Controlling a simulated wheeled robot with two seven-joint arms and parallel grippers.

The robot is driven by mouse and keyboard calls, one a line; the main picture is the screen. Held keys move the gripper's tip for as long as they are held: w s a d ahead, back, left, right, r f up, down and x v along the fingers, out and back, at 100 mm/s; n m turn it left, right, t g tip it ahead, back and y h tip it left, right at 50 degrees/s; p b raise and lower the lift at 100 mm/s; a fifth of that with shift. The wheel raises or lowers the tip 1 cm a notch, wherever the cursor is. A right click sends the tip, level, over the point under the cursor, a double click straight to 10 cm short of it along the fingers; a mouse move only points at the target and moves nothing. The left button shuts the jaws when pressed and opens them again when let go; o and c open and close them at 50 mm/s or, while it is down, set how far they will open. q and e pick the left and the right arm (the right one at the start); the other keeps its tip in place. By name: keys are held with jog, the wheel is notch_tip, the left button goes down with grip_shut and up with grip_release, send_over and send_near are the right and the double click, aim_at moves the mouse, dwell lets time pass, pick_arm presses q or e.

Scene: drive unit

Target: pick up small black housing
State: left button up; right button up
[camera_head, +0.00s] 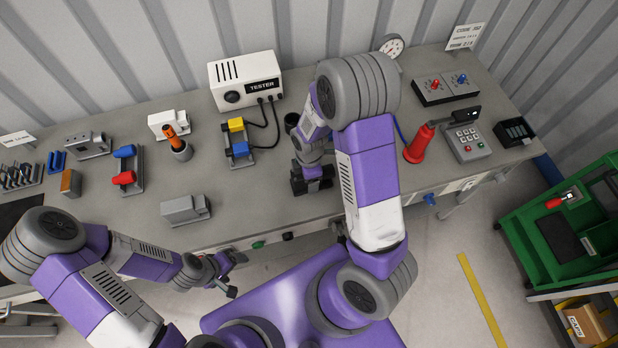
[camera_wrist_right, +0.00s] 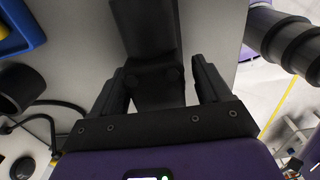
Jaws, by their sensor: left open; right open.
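A black block, which looks like the small black housing (camera_wrist_right: 150,35), stands out from the bench between the fingers of my right gripper (camera_wrist_right: 160,85) in the right wrist view. The fingers are apart, one on each side of it; I cannot tell whether they touch it. In the head view my right gripper (camera_head: 312,182) is a dark shape low over the bench, and the housing cannot be told apart from it there. My left gripper (camera_head: 231,276) is open and empty in front of the bench's front edge.
A black cylinder (camera_wrist_right: 18,88) and cables lie left of my right gripper. The tester (camera_head: 245,80), a blue and yellow fixture (camera_head: 238,142) and a grey block (camera_head: 186,209) stand on the bench. A red cone-shaped thing (camera_head: 418,146) and keypad (camera_head: 467,140) are to the right.

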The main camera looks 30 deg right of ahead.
jog(key=shift+w, duration=0.1)
jog(key=c, duration=1.2)
jog(key=shift+o, duration=0.2)
jog(key=shift+r, duration=0.1)
